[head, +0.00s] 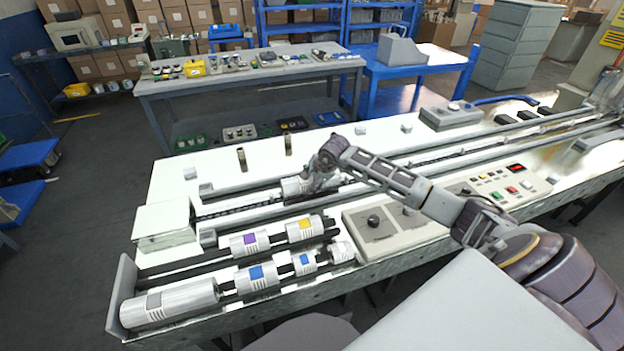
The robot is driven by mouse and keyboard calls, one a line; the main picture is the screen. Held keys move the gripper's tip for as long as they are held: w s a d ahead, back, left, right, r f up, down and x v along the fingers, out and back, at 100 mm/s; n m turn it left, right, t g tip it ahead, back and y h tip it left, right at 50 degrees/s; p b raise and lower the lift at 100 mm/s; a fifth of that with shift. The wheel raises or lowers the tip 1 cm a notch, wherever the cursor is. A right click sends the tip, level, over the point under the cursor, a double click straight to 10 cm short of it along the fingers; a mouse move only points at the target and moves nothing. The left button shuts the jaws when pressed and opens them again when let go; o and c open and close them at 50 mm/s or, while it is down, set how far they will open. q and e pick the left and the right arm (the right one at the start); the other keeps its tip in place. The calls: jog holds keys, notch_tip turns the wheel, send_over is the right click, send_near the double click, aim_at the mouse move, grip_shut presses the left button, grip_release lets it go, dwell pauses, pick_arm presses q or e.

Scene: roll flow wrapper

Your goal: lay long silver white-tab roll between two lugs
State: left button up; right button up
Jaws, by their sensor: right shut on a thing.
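My right gripper (320,181) is shut on a silver roll (294,188) at the conveyor channel (250,207). The roll lies along the channel's length; its left part shows and its right part is hidden by the gripper. I cannot make out its tab colour, nor whether it rests on the channel floor or is held just above it. The lugs are too small to tell apart along the dark chain, and those near the roll are hidden or unclear. My left gripper is not in view.
A rack at the front left holds silver rolls with purple (249,243), yellow (305,229), blue (257,277) and grey (170,303) tabs. A grey control box (385,228) stands right of it. Two brown posts (241,158) rise behind the channel. A white housing (164,224) covers its left end.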

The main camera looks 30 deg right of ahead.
jog(key=shift+w, duration=0.1)
jog(key=shift+f+b, duration=0.55)
jog(key=shift+f, duration=0.05)
dwell(0.9)
jog(key=o, duration=1.8)
jog(key=shift+c, duration=0.2)
jog(key=shift+f, duration=0.2)
jog(key=shift+s, duration=0.2)
jog(key=shift+r, duration=0.15)
jog(key=shift+r, duration=0.1)
